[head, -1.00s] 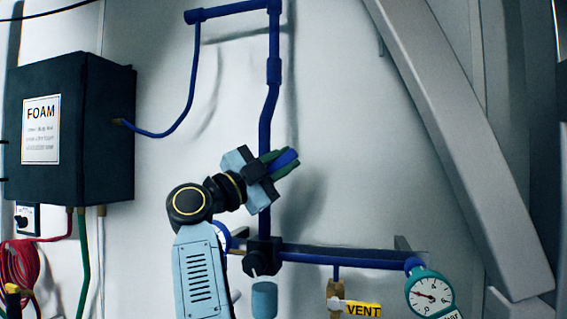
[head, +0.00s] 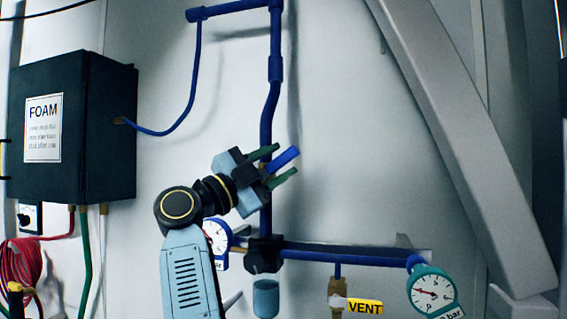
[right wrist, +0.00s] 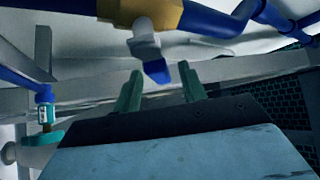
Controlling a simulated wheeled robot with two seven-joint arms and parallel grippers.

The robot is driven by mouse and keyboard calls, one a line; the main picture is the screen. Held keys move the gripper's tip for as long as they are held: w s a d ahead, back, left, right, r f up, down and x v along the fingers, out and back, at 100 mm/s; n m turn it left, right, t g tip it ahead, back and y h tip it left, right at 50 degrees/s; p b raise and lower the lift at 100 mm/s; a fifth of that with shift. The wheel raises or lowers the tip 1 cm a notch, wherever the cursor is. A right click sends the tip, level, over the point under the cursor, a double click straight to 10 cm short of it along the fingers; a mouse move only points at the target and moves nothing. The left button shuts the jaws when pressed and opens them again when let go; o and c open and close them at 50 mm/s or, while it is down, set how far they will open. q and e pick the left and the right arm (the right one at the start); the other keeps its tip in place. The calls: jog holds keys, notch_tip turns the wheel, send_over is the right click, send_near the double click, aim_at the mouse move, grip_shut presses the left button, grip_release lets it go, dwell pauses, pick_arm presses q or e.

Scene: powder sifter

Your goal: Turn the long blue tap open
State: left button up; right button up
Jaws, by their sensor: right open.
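The long blue tap (head: 286,157) shows its blue handle in the head view, pointing up and to the right in front of the vertical blue pipe. In the right wrist view the blue tap end (right wrist: 157,71) hangs on a pale stem below a brass body. My right gripper (head: 280,163) is open, its green fingers spread on either side of the handle. In the right wrist view my gripper (right wrist: 160,82) has the tap end between or just beyond its fingertips, with visible gaps on both sides. The tap's base is hidden behind my gripper in the head view. My left gripper is out of view.
A dark FOAM box (head: 72,125) hangs at left. Below the tap are a dark valve block (head: 263,254), a teal cup (head: 265,298), a yellow VENT tag (head: 365,307) and a teal gauge (head: 433,289). A grey diagonal beam (head: 465,140) stands at right.

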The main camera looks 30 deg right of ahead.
jog(key=b+v, duration=0.2)
jog(key=v, duration=0.9)
jog(key=shift+a, duration=0.15)
